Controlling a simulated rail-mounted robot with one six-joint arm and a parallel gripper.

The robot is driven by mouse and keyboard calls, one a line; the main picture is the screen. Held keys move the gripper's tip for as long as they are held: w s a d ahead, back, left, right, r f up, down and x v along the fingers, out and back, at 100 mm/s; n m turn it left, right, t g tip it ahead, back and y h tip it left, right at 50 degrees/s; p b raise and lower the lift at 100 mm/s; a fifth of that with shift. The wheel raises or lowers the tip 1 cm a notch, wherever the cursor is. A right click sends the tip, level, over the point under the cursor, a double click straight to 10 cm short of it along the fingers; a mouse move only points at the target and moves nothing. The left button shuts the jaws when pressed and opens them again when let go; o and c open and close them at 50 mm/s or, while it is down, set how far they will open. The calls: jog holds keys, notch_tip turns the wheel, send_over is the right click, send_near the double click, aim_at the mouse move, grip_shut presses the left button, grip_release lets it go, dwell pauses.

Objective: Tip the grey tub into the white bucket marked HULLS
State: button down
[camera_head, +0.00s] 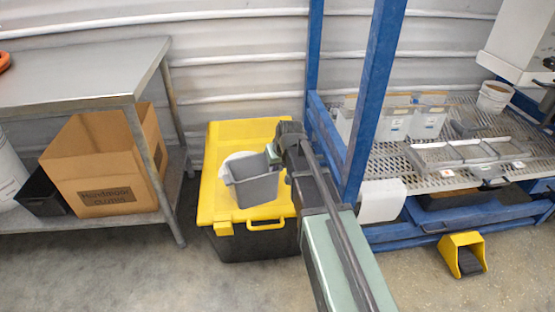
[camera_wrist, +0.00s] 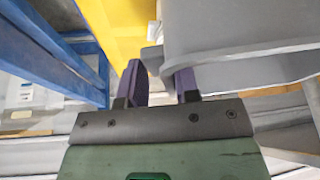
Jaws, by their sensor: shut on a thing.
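The grey tub (camera_head: 254,188) is upright, its open top facing up, over the yellow lid of a black-based tote. My gripper (camera_head: 272,156) is shut on the tub's rim at its right side. In the wrist view the tub (camera_wrist: 240,45) fills the upper right, and my gripper's purple fingers (camera_wrist: 161,76) are at its edge. Whether the tub touches the bucket or lid, I cannot tell.
The yellow-lidded tote (camera_head: 212,170) stands between a steel bench (camera_head: 100,70) and a blue rack frame (camera_head: 365,100). A cardboard box (camera_head: 90,165) sits on the bench's lower shelf. Another white bucket (camera_head: 494,97) stands on the rack at right.

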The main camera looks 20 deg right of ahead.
jog(key=w+d+r+m+h+p, duration=0.1)
jog(key=w+d+r+m+p, duration=0.15)
jog(key=w+d, duration=1)
jog(key=w+a+r+n+g+h+p, duration=0.1)
jog(key=a+r+h+p, duration=0.3)
jog(key=r+h, duration=0.4)
jog(key=w+a+f+n+h+b, duration=0.1)
jog(key=a+f+n+h+b, duration=0.1)
jog(key=a+h+b, duration=0.4)
jog(key=w+a+f+n+h+b, duration=0.2)
jog(key=a+h+b, duration=0.4)
jog(key=a+b, duration=0.4)
jog(key=b, duration=0.5)
jog(key=shift+w+f+n+t+h, duration=0.2)
jog(key=shift+n+t+h, duration=0.1)
jog(key=shift+n+t, duration=0.1)
